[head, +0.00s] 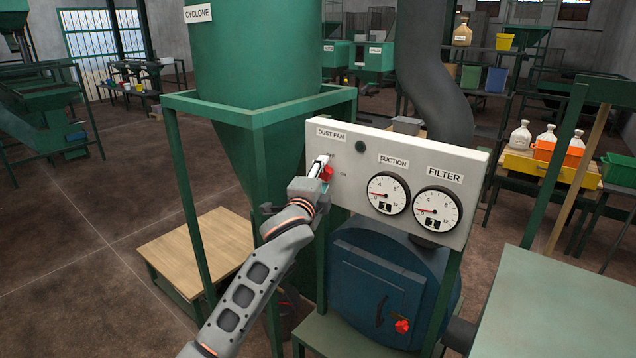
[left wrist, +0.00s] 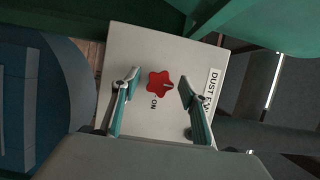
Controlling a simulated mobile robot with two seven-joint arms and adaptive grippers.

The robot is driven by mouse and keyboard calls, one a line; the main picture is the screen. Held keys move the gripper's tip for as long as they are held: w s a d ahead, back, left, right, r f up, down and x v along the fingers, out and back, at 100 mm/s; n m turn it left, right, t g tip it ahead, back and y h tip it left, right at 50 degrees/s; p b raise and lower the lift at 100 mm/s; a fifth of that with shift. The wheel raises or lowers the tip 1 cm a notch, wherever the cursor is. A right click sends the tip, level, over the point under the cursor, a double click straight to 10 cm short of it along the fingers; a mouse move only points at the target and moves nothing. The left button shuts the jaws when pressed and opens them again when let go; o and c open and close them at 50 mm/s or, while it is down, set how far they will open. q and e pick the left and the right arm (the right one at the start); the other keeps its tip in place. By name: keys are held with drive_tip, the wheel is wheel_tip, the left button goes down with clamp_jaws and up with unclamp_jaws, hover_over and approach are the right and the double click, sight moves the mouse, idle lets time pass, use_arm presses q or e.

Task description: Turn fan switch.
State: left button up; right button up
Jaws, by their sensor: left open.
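The fan switch is a red star-shaped knob (head: 327,173) on the left part of a pale panel (head: 352,150), under the label "DUST FAN". In the left wrist view the red knob (left wrist: 159,84) lies between the two fingers, with "ON" printed beside it. My left gripper (head: 322,168) is at the panel in front of the knob and partly hides it. In the left wrist view the left gripper (left wrist: 160,88) is open, a finger on each side of the knob with gaps. I cannot tell how deep the fingers reach. My right gripper is not in view.
Two gauges, suction (head: 388,193) and filter (head: 437,209), sit right of the knob. A green cyclone frame (head: 262,118) stands close on the left. A blue drum (head: 380,285) with a red knob is below the panel. A green table (head: 560,305) stands at right.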

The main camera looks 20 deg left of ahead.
use_arm(q)
drive_tip(key=s, duration=1.1)
drive_tip(key=shift+s+d, duration=0.25)
drive_tip(key=shift+s, duration=0.15)
drive_tip(key=s+f+n+g+h, duration=0.1)
drive_tip(key=s+f+n+g, duration=0.3)
drive_tip(key=f, duration=1)
drive_tip(key=s+f+n+h, duration=0.15)
drive_tip(key=s+f, duration=0.55)
drive_tip(key=f, duration=0.7)
drive_tip(key=s+f+n+g, duration=0.3)
drive_tip(key=s+f+n, duration=0.5)
drive_tip(key=s+f, duration=1)
drive_tip(key=s, duration=0.2)
drive_tip(key=shift+s+a+f+g, duration=0.15)
drive_tip(key=shift+s+f+g, duration=0.15)
drive_tip(key=shift+w+h, duration=0.1)
drive_tip(key=shift+h, duration=0.15)
